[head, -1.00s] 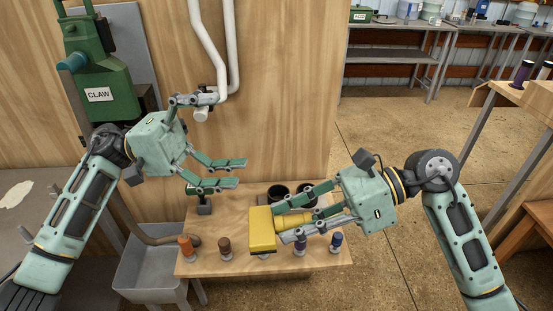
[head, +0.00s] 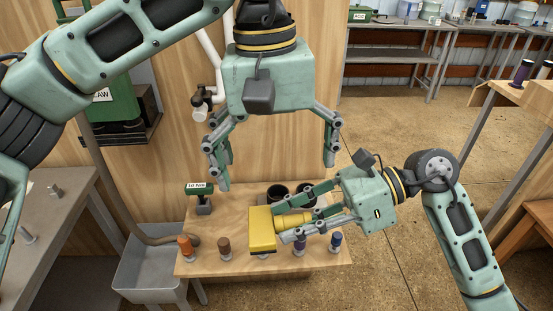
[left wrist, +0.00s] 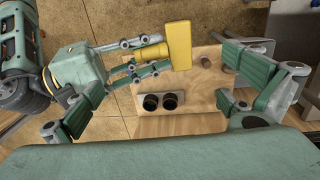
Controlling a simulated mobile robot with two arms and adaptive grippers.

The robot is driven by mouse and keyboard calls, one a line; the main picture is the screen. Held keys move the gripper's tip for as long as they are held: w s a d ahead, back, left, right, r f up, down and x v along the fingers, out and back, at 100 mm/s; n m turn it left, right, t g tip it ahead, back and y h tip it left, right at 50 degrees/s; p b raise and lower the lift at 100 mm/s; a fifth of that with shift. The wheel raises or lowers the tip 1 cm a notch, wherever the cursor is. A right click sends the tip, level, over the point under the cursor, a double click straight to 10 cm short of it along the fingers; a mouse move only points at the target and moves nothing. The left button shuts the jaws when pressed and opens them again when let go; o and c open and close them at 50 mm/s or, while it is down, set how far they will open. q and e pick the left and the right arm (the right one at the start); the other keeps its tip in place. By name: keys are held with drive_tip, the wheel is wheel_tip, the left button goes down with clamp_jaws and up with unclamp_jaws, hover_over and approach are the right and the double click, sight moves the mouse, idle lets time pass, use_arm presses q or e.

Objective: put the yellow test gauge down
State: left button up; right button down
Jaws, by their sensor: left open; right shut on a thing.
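The yellow test gauge (head: 262,229) has a boxy head and a round handle. My right gripper (head: 288,224) is shut on the handle and holds the gauge over the wooden table (head: 205,266). Whether the gauge touches anything below is hard to tell. My left gripper (head: 277,172) is open and empty, fingers spread and pointing down, above the back of the table. In the left wrist view the gauge (left wrist: 180,45) shows in my right gripper (left wrist: 147,58), apart from my left fingers.
An orange peg (head: 185,245), a brown peg (head: 224,245), a purple peg (head: 300,243) and a blue peg (head: 336,240) line the table's front. A green "10 Nm" device (head: 199,190) and two black cups (head: 277,193) stand behind. A grey bin (head: 150,280) is at left.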

sight(281, 218)
use_arm(q)
drive_tip(key=f, duration=1.2)
drive_tip(key=shift+w+d, duration=0.1)
drive_tip(key=shift+d, duration=0.2)
drive_tip(key=shift+r, duration=0.1)
drive_tip(key=shift+c, duration=0.5)
drive_tip(key=c, duration=1.2)
use_arm(e)
drive_tip(key=c, duration=1.7)
unclamp_jaws()
drive_tip(key=shift+c, duration=0.2)
drive_tip(key=o, duration=0.4)
drive_tip(key=shift+d, duration=0.1)
